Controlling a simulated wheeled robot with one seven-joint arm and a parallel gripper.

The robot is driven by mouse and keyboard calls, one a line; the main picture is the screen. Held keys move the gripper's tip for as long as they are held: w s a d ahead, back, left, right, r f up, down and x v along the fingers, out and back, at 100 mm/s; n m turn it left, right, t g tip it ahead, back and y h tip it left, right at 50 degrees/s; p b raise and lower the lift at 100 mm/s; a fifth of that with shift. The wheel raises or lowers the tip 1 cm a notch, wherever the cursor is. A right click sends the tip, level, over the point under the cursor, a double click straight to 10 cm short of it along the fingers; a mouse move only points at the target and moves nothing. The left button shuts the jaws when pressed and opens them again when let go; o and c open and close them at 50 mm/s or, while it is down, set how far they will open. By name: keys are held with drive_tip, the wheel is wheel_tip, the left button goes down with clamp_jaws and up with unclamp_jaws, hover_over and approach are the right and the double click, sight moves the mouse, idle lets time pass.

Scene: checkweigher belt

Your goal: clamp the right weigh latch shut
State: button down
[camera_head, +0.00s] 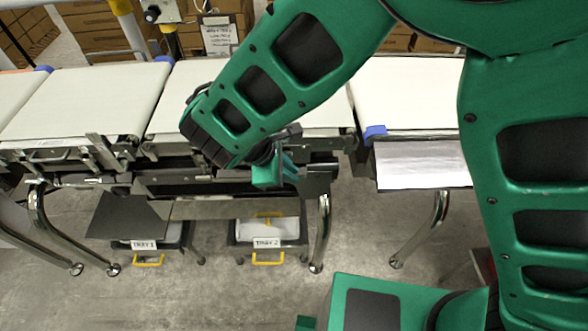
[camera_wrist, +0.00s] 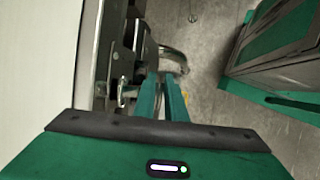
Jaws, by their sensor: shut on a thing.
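My gripper (camera_head: 283,174) is at the front edge of the weigh conveyor, at the right end of its dark rail (camera_head: 225,183). In the wrist view, my two green fingers (camera_wrist: 162,84) are close together, pointing along the conveyor's side. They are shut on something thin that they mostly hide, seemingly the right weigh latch. A small bright metal fitting (camera_wrist: 124,92) shows just left of the fingers. My forearm and wrist cover much of the latch area in the head view, so how far the latch is closed cannot be told.
A metal bracket (camera_head: 103,152) stands at the rail's left end. Below are the drawers labelled TRAY 1 (camera_head: 145,245) and TRAY 2 (camera_head: 266,243), with yellow handles. Chromed legs (camera_head: 322,235) stand on open concrete floor. Another belt (camera_head: 410,95) lies to the right.

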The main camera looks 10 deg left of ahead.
drive_tip(key=shift+w+a, duration=0.1)
drive_tip(key=shift+w, duration=0.15)
drive_tip(key=shift+f+t, duration=0.2)
drive_tip(key=shift+t, duration=0.4)
drive_tip(key=f+t, duration=0.1)
drive_tip(key=m+t, duration=0.1)
drive_tip(key=shift+w+a+f+t+y, duration=0.1)
drive_tip(key=shift+a+f+t+y, duration=0.1)
drive_tip(key=shift+f+t+y, duration=0.2)
drive_tip(key=shift+w+a+f+m+t+y, duration=0.15)
drive_tip(key=shift+w+f+m+t, duration=0.15)
drive_tip(key=shift+t, duration=0.6)
drive_tip(key=shift+w+a+f+m+t+y, duration=0.15)
drive_tip(key=shift+f+t, duration=0.25)
drive_tip(key=shift+t, duration=0.5)
drive_tip(key=shift+w+d, duration=0.1)
drive_tip(key=shift+d, duration=0.05)
drive_tip(key=c, duration=2.1)
unclamp_jaws()
drive_tip(key=shift+d, duration=0.1)
